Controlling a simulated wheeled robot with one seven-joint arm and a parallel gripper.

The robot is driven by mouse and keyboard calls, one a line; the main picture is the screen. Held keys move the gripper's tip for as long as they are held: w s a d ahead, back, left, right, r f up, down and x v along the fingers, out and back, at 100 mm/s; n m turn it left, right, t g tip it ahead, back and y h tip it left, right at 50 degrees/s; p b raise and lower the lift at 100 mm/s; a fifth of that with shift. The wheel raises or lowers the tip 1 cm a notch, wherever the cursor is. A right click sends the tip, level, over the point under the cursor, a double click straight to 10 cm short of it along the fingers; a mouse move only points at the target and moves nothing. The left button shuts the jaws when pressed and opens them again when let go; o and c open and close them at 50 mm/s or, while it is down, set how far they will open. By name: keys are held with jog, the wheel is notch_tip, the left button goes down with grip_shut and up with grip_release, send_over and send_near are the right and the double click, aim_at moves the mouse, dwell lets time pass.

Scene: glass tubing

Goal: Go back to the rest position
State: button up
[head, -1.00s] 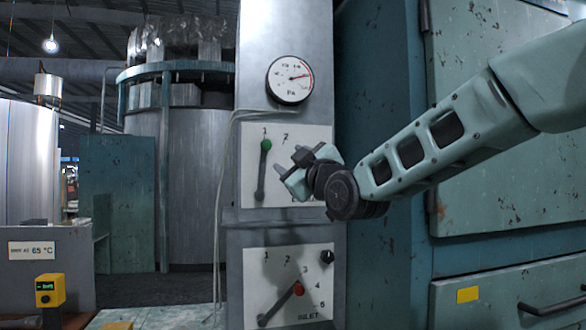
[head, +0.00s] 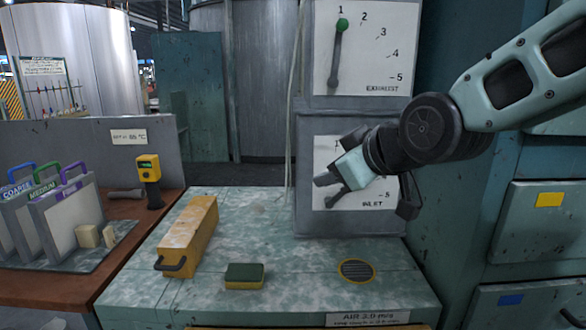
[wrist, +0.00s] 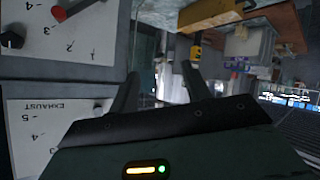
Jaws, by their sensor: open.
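My gripper (head: 330,188) is in front of the inlet panel (head: 372,198) in the head view, empty and pointing left. Its two dark fingers stand apart in the wrist view (wrist: 162,88). The arm and gripper hide much of the inlet dial, including its lever. In the wrist view a red knob (wrist: 59,14) and a black knob (wrist: 12,40) show on a numbered panel. Above, the exhaust panel (head: 385,72) has a lever with a green knob (head: 342,25) up at 1. I cannot tell whether my gripper touches the panel.
A mottled bench top (head: 275,215) below holds a yellow box (head: 189,235), a green and yellow sponge (head: 244,276) and a round grate (head: 357,271). Labelled boards (head: 70,215) stand at left. Teal cabinets (head: 540,230) are at right. Space left of my gripper looks clear.

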jog(key=s+d+f+g+h, duration=0.1)
jog(key=s+d+f+g, duration=0.1)
jog(key=s+f, duration=0.3)
jog(key=s+d+f+m+g+h, duration=0.1)
jog(key=s+f+g, duration=0.4)
jog(key=s, duration=0.8)
jog(key=s+d+f+m+g+h, duration=0.1)
jog(key=s+d+f+g+h, duration=0.2)
jog(key=s+f, duration=0.3)
jog(key=s, duration=0.3)
jog(key=shift+d+f, duration=0.2)
